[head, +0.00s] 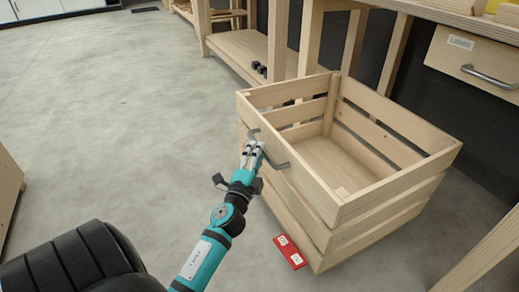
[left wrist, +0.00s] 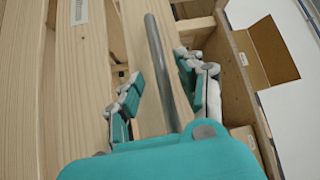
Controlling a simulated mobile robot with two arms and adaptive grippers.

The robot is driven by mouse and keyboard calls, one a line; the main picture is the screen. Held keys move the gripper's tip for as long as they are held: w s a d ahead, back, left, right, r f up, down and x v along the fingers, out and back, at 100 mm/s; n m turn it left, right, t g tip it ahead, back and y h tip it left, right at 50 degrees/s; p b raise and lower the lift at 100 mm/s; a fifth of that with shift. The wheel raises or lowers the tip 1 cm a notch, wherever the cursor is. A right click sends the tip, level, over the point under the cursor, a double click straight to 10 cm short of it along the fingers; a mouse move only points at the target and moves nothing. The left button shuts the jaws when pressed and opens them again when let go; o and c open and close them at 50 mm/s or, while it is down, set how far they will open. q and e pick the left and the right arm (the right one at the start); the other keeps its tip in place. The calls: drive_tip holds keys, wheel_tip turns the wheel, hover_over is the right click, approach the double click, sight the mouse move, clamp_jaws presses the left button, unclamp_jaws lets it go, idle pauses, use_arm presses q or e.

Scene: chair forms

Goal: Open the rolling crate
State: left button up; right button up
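The rolling crate (head: 345,215) is a pale slatted wooden box, open at the top and seen empty, beside the workbench. A grey metal handle (head: 282,165) is on its side facing my arm. My left gripper (head: 254,150) is at this handle, hiding its middle. In the left wrist view the handle bar (left wrist: 160,65) runs between the two fingers of my left gripper (left wrist: 162,88). The fingers stand apart with gaps to the bar on both sides. My right gripper is not in view.
The wooden workbench (head: 240,48) has a low shelf behind the crate. A drawer with a metal handle (head: 488,76) is at the upper right. A red labelled piece (head: 289,251) lies on the floor at the crate's near bottom edge. The grey floor (head: 110,110) to the left is clear.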

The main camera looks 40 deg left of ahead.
use_arm(q)
drive_tip(key=v, duration=0.4)
drive_tip(key=shift+s+d+f, duration=0.1)
drive_tip(key=shift+s+d, duration=0.05)
drive_tip(key=shift+s, duration=0.15)
